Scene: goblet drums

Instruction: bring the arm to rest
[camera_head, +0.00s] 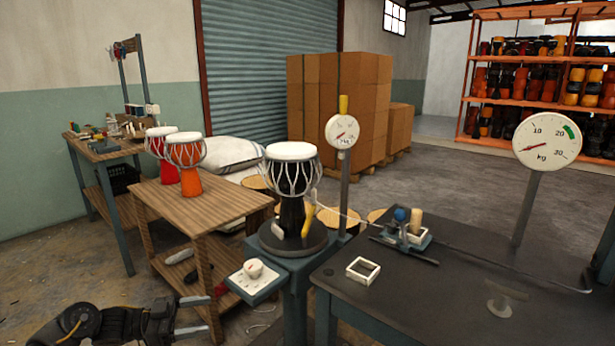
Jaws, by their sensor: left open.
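My left gripper (199,315) is at the bottom left, low in front of the wooden workbench. Its two fingers are spread apart with nothing between them. My left arm comes in from the left edge, dark and jointed. It is apart from the drums. A black goblet drum (292,205) with a white head stands upright on a round dark plate (293,241) on the teal stand. A yellow tool-like piece (308,220) leans at its side. Two goblet drums, one orange-red (187,160) and one red (162,150), stand on the wooden workbench. My right gripper is not in view.
The wooden workbench (220,205) is close beyond my left gripper. A small panel with a white knob (254,269) juts from the teal stand. The dark table (450,300) at right holds a white square frame (363,270) and a kg dial (547,139).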

